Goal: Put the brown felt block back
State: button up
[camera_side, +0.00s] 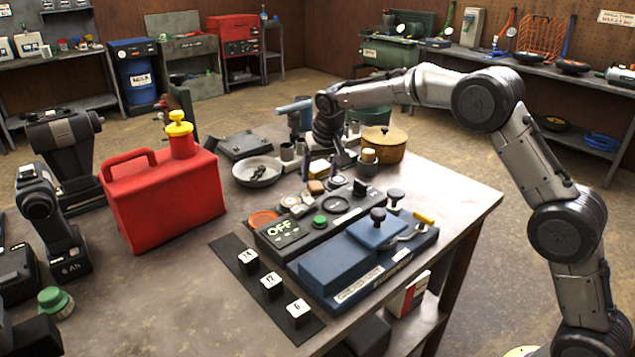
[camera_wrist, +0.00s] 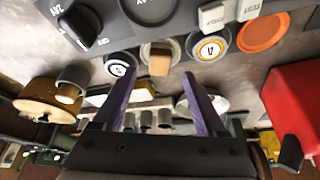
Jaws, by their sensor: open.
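The brown felt block (camera_side: 316,187) is a small brown piece at the back of the bench's gear, behind the control box marked OFF (camera_side: 290,233). In the wrist view the block (camera_wrist: 160,60) appears ahead of the fingertips, between them, over a pale, round-edged piece; whether it rests on that piece I cannot tell. My gripper (camera_wrist: 157,76) is open, its two purple fingers apart with nothing held. No empty place for the block is clearly identifiable.
A numbered disc (camera_wrist: 209,47) and an orange disc (camera_wrist: 262,32) lie right of the block in the wrist view. A red fuel can (camera_side: 162,195), metal bowl (camera_side: 257,172) and wooden-looking pot (camera_side: 384,145) stand around.

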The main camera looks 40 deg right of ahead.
jog(key=v, duration=0.7)
jog(key=s+r+n, duration=0.1)
jog(key=s+r, duration=0.3)
jog(key=s, duration=0.5)
jog(key=s+r+n, duration=0.1)
jog(key=s+r, duration=0.2)
jog(key=s, duration=0.7)
jog(key=s+f+n+y, duration=0.1)
jog(key=s+f, duration=0.2)
jog(key=s, duration=0.8)
jog(key=s+f+n+t, duration=0.1)
jog(key=s+f, duration=0.2)
jog(key=s, duration=0.8)
jog(key=shift+a+f+y, duration=0.3)
jog(key=shift+f+y, duration=0.1)
